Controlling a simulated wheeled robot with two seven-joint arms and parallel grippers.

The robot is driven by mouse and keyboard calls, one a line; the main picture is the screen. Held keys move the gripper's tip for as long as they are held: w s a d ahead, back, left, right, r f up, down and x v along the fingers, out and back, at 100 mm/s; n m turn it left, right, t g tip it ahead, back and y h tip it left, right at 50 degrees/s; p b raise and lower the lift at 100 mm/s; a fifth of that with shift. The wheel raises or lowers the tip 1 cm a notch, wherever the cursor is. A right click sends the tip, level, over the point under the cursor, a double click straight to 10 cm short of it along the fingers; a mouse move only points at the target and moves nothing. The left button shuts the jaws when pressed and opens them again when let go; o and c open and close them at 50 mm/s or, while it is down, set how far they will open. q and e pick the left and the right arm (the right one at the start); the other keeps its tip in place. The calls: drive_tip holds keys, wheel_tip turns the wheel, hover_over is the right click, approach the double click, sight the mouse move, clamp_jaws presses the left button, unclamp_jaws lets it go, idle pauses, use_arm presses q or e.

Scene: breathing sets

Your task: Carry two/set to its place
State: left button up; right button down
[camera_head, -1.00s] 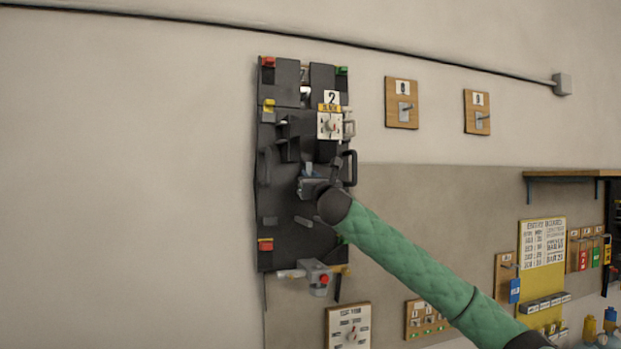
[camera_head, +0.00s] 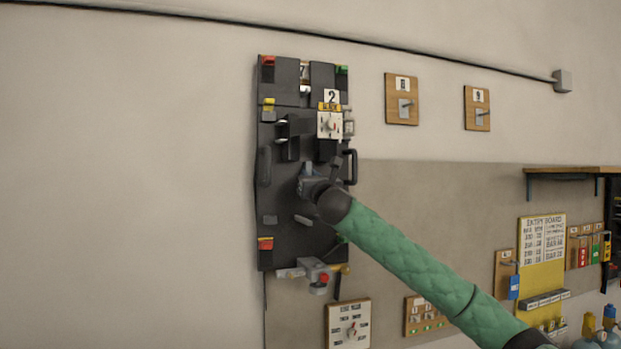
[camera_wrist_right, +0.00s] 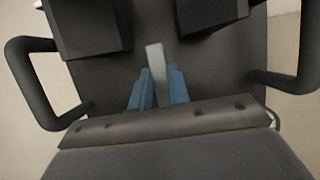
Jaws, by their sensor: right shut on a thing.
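The two/set is a tall black backplate (camera_head: 285,215) with side handles, coloured clips and a white tag marked 2 (camera_head: 331,97). It is upright in front of the wall in the head view; whether it touches the wall is hidden. My right gripper (camera_head: 308,170) is at its middle, between the side handles. In the wrist view the blue fingers of the right gripper (camera_wrist_right: 158,92) are shut on a narrow grey bar (camera_wrist_right: 156,62) of the set. My left gripper is not in view.
Wooden hook boards marked 8 (camera_head: 402,112) and 9 (camera_head: 477,118) are to the right. A dial board (camera_head: 348,325) is below. A shelf (camera_head: 570,170) juts out at right. The left wall is bare.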

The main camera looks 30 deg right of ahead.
drive_tip(key=shift+r, duration=0.2)
drive_tip(key=c, duration=1.3)
unclamp_jaws()
drive_tip(key=shift+s, duration=0.1)
drive_tip(key=shift+o, duration=0.2)
drive_tip(key=shift+s+a, duration=0.1)
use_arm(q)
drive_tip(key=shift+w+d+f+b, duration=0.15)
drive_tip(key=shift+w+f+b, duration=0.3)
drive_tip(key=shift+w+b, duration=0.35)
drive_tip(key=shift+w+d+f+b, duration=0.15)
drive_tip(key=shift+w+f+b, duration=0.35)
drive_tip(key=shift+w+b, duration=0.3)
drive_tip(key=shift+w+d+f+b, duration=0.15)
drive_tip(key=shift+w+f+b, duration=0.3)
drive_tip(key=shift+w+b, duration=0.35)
use_arm(e)
drive_tip(key=v, duration=0.7)
drive_tip(key=shift+s+f, duration=0.15)
drive_tip(key=shift+s, duration=0.2)
